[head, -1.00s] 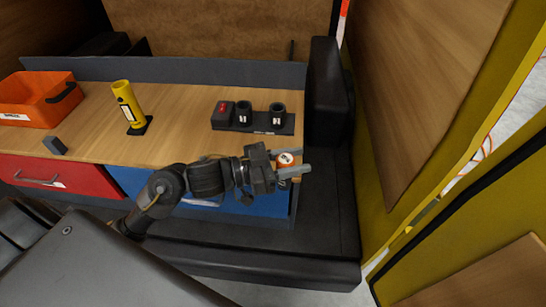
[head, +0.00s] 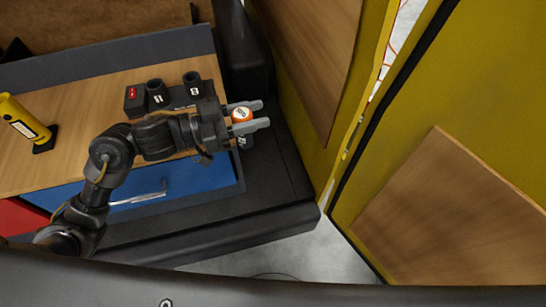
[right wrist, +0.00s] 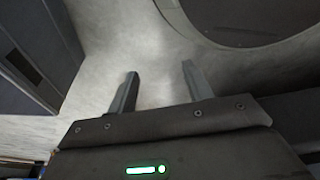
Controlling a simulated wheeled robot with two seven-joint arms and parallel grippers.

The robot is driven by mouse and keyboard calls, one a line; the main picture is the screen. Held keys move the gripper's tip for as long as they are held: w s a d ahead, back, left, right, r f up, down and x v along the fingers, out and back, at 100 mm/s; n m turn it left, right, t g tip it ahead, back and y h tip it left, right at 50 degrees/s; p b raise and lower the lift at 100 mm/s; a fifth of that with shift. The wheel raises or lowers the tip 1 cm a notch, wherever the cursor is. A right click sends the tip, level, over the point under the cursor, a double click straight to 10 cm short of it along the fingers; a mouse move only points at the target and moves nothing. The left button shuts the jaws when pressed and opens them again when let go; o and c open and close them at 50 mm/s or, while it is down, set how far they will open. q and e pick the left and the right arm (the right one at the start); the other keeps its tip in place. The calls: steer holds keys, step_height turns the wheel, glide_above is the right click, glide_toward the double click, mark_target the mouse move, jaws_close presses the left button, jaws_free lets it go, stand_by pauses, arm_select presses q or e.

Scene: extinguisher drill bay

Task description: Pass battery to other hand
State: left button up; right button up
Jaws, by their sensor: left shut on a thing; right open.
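The battery (head: 241,115) has an orange and white top and a dark lower body. In the head view it sits between the fingers of my left gripper (head: 250,117), which is shut on it. The left gripper holds it past the right end of the wooden counter, over the black bench. My right gripper (right wrist: 157,88) is open and empty in the right wrist view, over grey floor. It does not show in the head view, and the battery does not show in the right wrist view.
A yellow flashlight (head: 24,122) stands on the counter (head: 85,105) at left. A black holder with two round sockets (head: 186,95) and a red-marked box (head: 137,98) sits behind my left gripper. A yellow wall (head: 385,140) with wooden panels rises at right. Grey floor (head: 290,255) is clear in front.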

steer(key=w+a+r, duration=0.1)
steer(key=w+a, duration=0.1)
steer(key=w, duration=0.1)
steer(key=w+a+r+t, duration=0.1)
steer(key=w+r, duration=0.1)
steer(key=w, duration=0.1)
steer(key=w+a+r+n+t+y, duration=0.1)
steer(key=w+a+r, duration=0.1)
steer(key=w, duration=0.1)
steer(key=shift+a, duration=0.3)
steer(key=n+t+y, duration=0.3)
steer(key=t+y, duration=0.6)
steer(key=y, duration=0.1)
glide_toward(249, 137)
steer(key=x, duration=1.1)
steer(key=shift+w+a, duration=0.2)
steer(key=shift+a, duration=0.05)
